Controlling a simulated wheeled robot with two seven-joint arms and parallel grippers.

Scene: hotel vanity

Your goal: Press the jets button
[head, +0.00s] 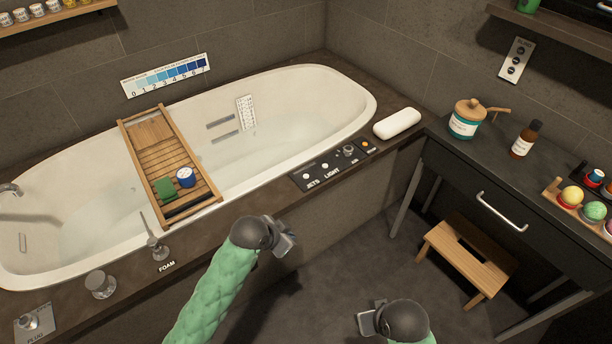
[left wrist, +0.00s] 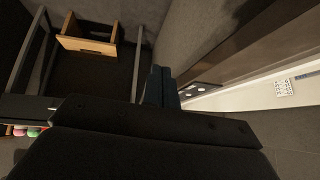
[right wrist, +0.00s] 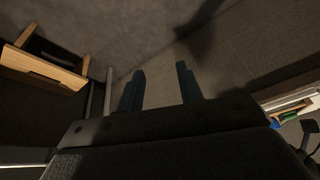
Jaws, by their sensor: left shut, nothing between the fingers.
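The dark control panel (head: 337,165) sits on the tub's front rim, with labels for jets, light and air. The jets button (head: 306,176) is a small light knob at its left end, above the JETS label. The panel also shows in the left wrist view (left wrist: 203,88), beside the fingers, too small to read. My left gripper (head: 287,238) is shut and empty, in front of the tub, below and left of the panel in the head view, apart from the button. My right gripper (head: 364,322) is lower, over the floor; its fingers stand apart and empty in the right wrist view (right wrist: 160,88).
A bathtub (head: 300,80) carries a wooden tray (head: 150,135) with a green cloth and a blue tin. A white pillow (head: 397,123) lies right of the panel. A dark vanity (head: 455,180) and wooden stool (head: 467,258) stand at right. The FOAM dispenser (head: 156,248) is left.

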